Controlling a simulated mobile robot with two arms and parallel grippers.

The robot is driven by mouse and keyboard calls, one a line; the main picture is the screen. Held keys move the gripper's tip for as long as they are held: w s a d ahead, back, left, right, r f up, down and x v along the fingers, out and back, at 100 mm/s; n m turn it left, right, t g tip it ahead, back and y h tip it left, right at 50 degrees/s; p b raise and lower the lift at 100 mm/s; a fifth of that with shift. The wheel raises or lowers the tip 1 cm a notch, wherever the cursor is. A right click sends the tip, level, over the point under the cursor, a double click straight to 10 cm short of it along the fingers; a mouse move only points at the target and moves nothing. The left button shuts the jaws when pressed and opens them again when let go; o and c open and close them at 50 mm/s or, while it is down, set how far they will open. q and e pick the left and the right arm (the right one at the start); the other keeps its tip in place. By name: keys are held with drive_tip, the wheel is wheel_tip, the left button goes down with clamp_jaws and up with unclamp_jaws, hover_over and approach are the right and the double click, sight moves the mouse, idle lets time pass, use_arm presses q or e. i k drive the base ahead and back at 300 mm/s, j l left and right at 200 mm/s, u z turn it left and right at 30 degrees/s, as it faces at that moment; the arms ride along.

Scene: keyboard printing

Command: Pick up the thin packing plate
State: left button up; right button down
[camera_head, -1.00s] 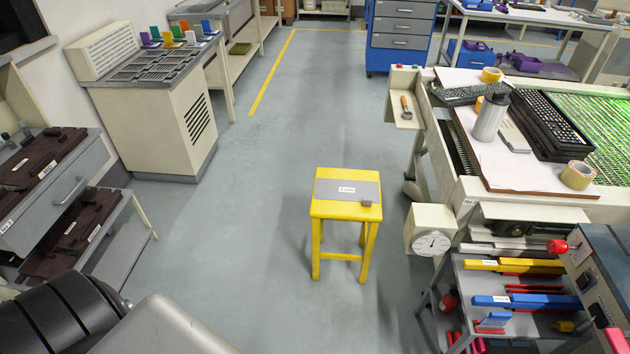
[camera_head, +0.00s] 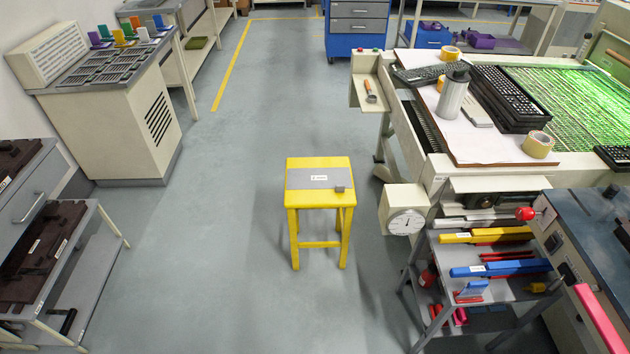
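A yellow stool (camera_head: 319,166) stands on the floor in the middle of the head view. A flat grey plate (camera_head: 308,180) with a small white label lies across its top, and a small grey block (camera_head: 340,190) sits at its right end. The label is too small to read, so I cannot tell whether this is the thin packing plate. Neither of my grippers is in view.
A light table (camera_head: 440,170) with a board, keyboards, tape rolls and a grey bottle stands at right. Below it is a shelf with coloured bars (camera_head: 500,270). A grey rack (camera_head: 95,285) holds dark plates at left. The floor (camera_head: 240,120) around the stool is mostly clear.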

sight(340, 179)
drive_tip(key=i+j, duration=0.1)
drive_tip(key=i, duration=1.05)
